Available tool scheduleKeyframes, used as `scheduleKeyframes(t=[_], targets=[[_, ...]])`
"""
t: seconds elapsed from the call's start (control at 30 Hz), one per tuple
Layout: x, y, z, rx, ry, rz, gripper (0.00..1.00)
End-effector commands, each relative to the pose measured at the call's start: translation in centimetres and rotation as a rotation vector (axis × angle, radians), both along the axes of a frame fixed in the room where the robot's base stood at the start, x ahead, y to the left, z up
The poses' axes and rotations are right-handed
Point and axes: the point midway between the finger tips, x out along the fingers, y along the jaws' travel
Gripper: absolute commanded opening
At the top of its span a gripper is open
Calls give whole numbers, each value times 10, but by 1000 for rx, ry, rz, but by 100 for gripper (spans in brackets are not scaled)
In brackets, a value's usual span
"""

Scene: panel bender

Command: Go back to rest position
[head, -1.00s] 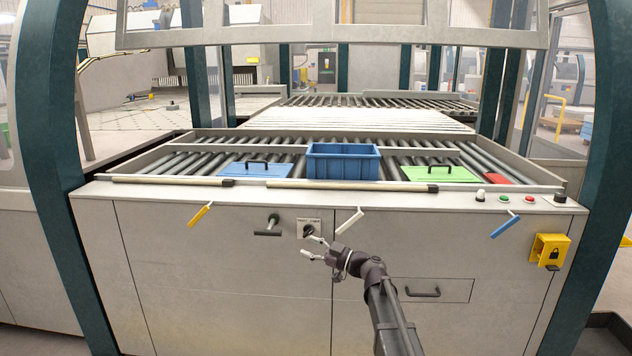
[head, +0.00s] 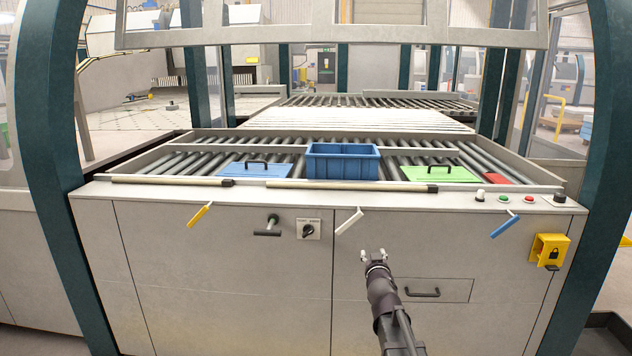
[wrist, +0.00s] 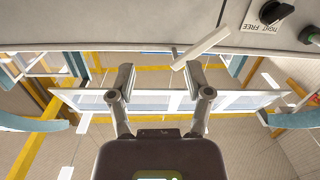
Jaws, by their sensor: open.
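My gripper (head: 374,256) is in front of the grey machine front panel (head: 220,270) in the head view, below the white lever handle (head: 348,221) and left of the drawer handle (head: 422,292). It also shows in the wrist view (wrist: 159,80), where its two fingers are spread apart with nothing between them. The rotary switch (head: 309,229) sits up and left of my gripper in the head view. It also appears at the top right of the wrist view (wrist: 273,12), its dark knob next to a label reading "TIGHT FREE".
A yellow lever (head: 199,215), a blue lever (head: 505,226) and a yellow lock box (head: 550,250) jut from the front. Space beside my arm looks clear.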

Motion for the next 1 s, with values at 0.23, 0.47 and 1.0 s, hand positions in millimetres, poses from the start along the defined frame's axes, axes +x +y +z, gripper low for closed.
scheduleKeyframes(t=[0.23,0.47,1.0], targets=[[-41,-33,-48,22,261,-175,65],[-90,-45,-94,41,547,-263,65],[-235,-20,-167,89,1233,-184,65]])
